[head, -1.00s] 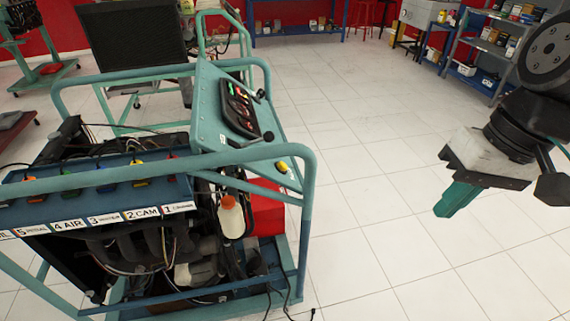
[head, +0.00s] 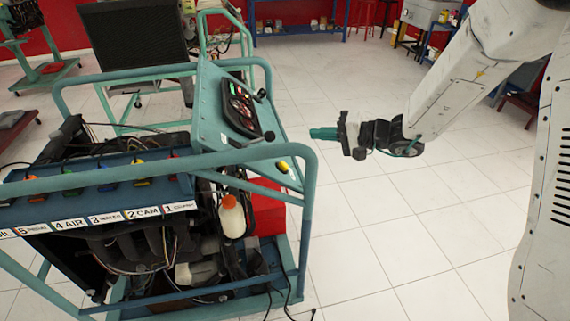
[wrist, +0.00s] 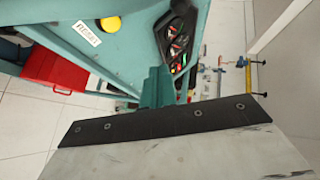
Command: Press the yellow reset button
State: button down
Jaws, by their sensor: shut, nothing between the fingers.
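The yellow reset button (head: 283,166) sits on the right end of the teal control panel (head: 215,115) of the engine trainer. In the wrist view the yellow button (wrist: 110,23) is at the top, beside a white label (wrist: 87,33) reading "RESET". My gripper (head: 312,133) is shut and empty. It points left toward the panel, to the right of and a little above the button in the head view, with a gap between. In the wrist view its teal fingers (wrist: 157,88) lie below and right of the button, apart from it.
The trainer's teal tube frame (head: 300,200) runs around the panel and below the button. A black gauge cluster (head: 240,108) with switches is farther along the panel. A red box (wrist: 58,68) is under the panel. The tiled floor (head: 400,240) to the right is clear.

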aim_at(284, 166)
jog(key=shift+f, duration=0.15)
jog(key=shift+s+a+f, duration=0.25)
jog(key=shift+a+f, duration=0.7)
jog(key=shift+f, duration=0.1)
jog(key=shift+s+a+f, duration=0.25)
jog(key=shift+a+f, duration=0.65)
jog(key=shift+f, duration=0.2)
jog(key=shift+s+a+f, duration=0.25)
jog(key=shift+a+f, duration=0.7)
jog(key=shift+f, duration=0.1)
jog(key=shift+a+f, duration=0.25)
jog(key=shift+f, duration=0.05)
